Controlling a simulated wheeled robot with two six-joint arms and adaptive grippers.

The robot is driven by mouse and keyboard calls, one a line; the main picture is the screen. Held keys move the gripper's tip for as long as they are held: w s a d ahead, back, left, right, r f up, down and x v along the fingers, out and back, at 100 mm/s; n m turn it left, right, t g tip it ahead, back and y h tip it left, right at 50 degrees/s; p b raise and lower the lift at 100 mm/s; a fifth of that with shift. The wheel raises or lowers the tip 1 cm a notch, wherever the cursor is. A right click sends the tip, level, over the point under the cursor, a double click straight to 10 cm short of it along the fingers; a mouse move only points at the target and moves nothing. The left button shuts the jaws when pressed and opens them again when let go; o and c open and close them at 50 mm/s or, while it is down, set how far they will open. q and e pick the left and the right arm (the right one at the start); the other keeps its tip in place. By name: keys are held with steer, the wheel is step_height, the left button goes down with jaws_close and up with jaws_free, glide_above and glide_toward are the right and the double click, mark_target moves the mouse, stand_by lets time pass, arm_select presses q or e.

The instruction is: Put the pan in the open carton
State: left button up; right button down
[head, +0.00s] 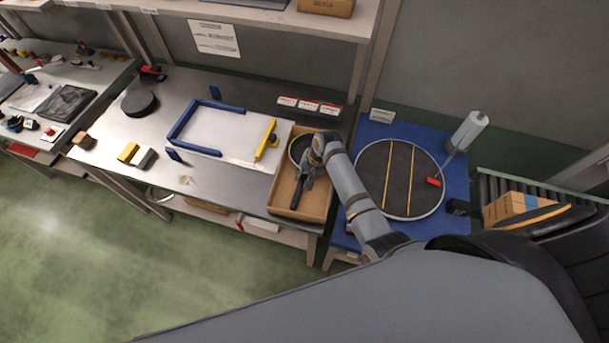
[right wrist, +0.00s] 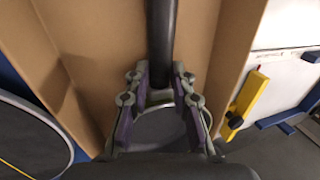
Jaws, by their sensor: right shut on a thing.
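The open carton (head: 321,203) is a long tan box at the right end of the steel table. The dark pan (head: 295,150) is inside it, its round body at the far end and its black handle (head: 297,193) pointing to the near end. My right gripper (head: 307,180) is down over the carton, shut on the handle. In the right wrist view the handle (right wrist: 161,40) runs up from between the fingers, above the carton's floor (right wrist: 105,40). Whether the pan rests on the floor is unclear. The arm partly hides the pan. My left gripper is not in view.
A blue stand with a round dark turntable (head: 374,180) is right of the carton. A white board (head: 225,130) with blue rails and a yellow stop (head: 267,140) lies to the left. A dark disc (head: 139,103) is farther left. A roller conveyor holds a box (head: 508,207).

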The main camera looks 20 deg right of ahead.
steer(key=shift+w+f, duration=0.1)
steer(key=shift+f, duration=0.3)
steer(key=c, duration=1.1)
jaws_free()
steer(key=shift+o, duration=0.2)
steer(key=v, duration=1.2)
steer(key=shift+f, duration=0.1)
